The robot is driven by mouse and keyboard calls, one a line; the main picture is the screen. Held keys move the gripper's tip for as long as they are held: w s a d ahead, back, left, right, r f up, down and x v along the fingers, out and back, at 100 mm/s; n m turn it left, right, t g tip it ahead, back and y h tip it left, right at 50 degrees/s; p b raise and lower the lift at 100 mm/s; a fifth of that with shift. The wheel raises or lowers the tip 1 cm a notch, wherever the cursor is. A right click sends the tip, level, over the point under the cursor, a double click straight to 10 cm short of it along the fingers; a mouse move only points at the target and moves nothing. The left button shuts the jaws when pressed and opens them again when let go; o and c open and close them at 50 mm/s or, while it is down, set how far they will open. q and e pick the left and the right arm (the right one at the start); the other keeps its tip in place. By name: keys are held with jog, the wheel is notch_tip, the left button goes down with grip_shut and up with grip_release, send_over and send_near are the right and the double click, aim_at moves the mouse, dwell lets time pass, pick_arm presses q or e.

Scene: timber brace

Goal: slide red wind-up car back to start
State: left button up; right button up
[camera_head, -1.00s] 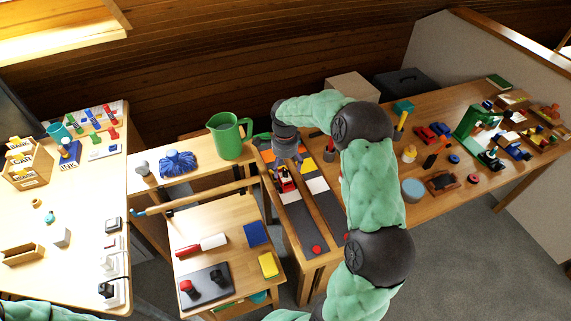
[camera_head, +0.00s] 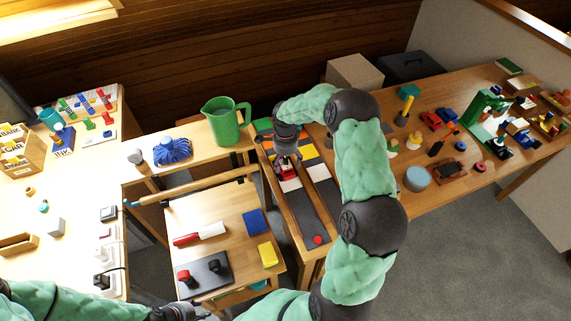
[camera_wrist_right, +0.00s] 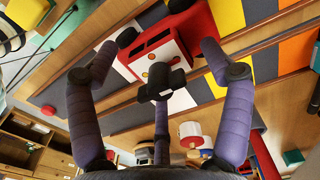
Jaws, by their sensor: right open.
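The red wind-up car (camera_head: 287,172) sits in the left lane of the wooden track (camera_head: 309,215), on the pale band near the coloured bands. In the right wrist view the car (camera_wrist_right: 172,42) lies ahead between the two fingers, with a dark cross-shaped piece at its near end. My right gripper (camera_head: 287,156) is open, over the car, its fingers spread on either side; I cannot tell whether they touch it. My left gripper (camera_head: 188,314) is at the bottom edge of the head view, partly cut off, its jaws unclear.
Wooden rails bound the lanes, and a red disc (camera_head: 317,240) lies at the near end. A green pitcher (camera_head: 225,121) stands left of the track's far end. A small table (camera_head: 215,217) with a red-handled tool stands at left. The near left lane looks clear.

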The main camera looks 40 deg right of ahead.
jog(key=shift+f, duration=0.7)
pick_arm(q)
jog(key=shift+f, duration=0.15)
